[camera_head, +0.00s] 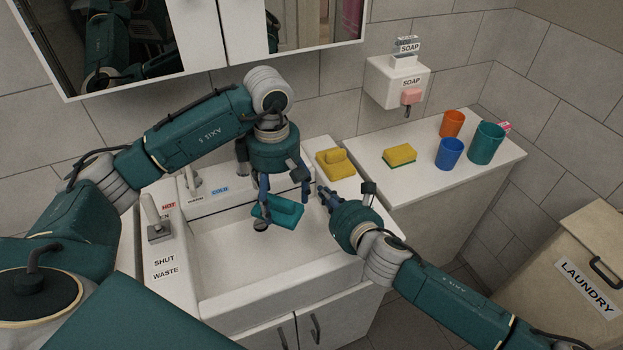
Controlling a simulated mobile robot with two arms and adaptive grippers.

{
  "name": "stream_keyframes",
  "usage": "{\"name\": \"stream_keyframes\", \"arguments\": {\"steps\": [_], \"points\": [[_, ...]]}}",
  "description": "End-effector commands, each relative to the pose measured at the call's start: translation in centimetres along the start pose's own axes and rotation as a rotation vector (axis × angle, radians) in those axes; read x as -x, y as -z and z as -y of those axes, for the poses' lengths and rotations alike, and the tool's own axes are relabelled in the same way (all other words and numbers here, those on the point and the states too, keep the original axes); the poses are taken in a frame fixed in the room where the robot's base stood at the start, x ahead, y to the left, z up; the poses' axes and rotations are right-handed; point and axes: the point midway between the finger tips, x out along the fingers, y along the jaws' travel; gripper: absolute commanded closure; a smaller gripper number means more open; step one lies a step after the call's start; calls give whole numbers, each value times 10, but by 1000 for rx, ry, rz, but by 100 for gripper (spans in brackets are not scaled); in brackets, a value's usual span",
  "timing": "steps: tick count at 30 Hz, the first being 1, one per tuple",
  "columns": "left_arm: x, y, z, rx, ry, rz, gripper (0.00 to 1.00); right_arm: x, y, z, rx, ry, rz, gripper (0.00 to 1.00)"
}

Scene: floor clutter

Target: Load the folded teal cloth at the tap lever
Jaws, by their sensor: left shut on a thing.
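My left gripper (284,196) is shut on the folded teal cloth (284,212) and holds it above the sink basin (228,262), with its fingers pointing down. The tap lever (190,180) stands on the back ledge of the sink, to the left of the cloth, near the HOT and COLD labels. The cloth is apart from it. My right gripper (326,197) is to the right of the cloth, over the sink's right side. Its fingers point up and left, and their gap is unclear.
A second lever (155,217) stands by the SHUT and WASTE labels. A yellow object (335,163) lies on the right ledge. The side counter (415,180) holds a sponge (399,156) and orange, blue and teal cups. A soap dispenser (396,82) hangs above; a laundry bin (570,270) stands right.

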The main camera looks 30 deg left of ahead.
Motion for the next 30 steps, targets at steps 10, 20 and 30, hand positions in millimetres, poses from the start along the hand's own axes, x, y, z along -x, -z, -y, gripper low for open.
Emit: {"name": "stream_keyframes", "arguments": {"steps": [10, 20, 30], "points": [[0, 0, 0, 0, 0, 0, 45, -45, -1, -2, -5, 0, 0, 100], [0, 0, 0, 0, 0, 0, 45, -82, -1, 0, -5, 1, 1, 100], [0, 0, 0, 0, 0, 0, 45, -95, 0, 0, -5, 0, 1, 100]]}}
